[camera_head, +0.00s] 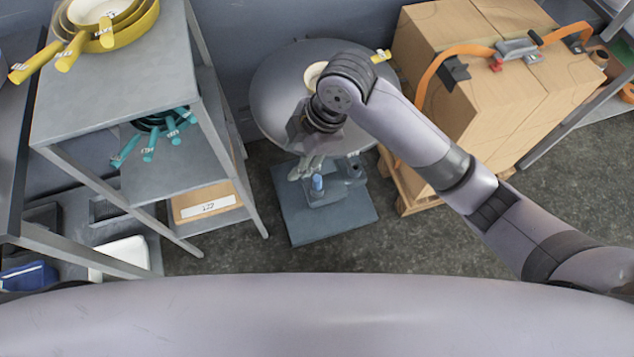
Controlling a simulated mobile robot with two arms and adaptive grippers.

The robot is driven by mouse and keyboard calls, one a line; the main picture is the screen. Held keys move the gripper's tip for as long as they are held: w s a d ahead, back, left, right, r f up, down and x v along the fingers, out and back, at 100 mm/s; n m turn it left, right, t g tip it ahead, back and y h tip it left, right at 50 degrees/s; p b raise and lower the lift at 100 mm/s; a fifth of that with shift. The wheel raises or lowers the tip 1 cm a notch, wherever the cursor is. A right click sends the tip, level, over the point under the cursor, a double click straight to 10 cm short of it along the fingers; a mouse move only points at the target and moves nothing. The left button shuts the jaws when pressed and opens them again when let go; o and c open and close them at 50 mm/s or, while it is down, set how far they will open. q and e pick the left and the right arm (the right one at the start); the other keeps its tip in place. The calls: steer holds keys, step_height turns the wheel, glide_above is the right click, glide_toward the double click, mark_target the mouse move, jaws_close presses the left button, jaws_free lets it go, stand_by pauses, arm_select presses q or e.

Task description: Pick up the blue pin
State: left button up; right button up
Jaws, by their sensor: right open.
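The small blue pin (318,183) stands upright at the grey-blue fixture on a square base plate (335,225), in the middle of the head view. My right gripper (309,170) reaches down from above, with its fingers just above the pin and slightly left of it in the picture. Its fingers are open, and nothing shows between them. I cannot tell whether a fingertip touches the pin. Part of the fixture is hidden by the gripper. My left gripper is out of view.
A round grey table (275,75) stands behind the plate, with a yellow-handled pan (313,75) partly hidden by my arm. A grey shelf (130,95) at left holds yellow pans (100,15) and teal-handled pans (150,140). Strapped cardboard boxes (490,110) stand on a pallet at right.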

steer(key=d+r+n+h, duration=0.4)
steer(key=r+n, duration=0.1)
steer(key=n, duration=0.1)
glide_toward(318, 178)
steer(key=shift+n, duration=0.3)
steer(key=f, duration=0.6)
steer(key=shift+w+d+b, duration=0.2)
steer(key=shift+w+b, duration=0.05)
steer(key=shift+b, duration=0.15)
steer(key=shift+s+a+f, duration=0.1)
steer(key=shift+a+f, duration=0.05)
steer(key=shift+f, duration=1.2)
steer(key=shift+a+f, duration=0.15)
steer(key=shift+f, duration=1.25)
jaws_close()
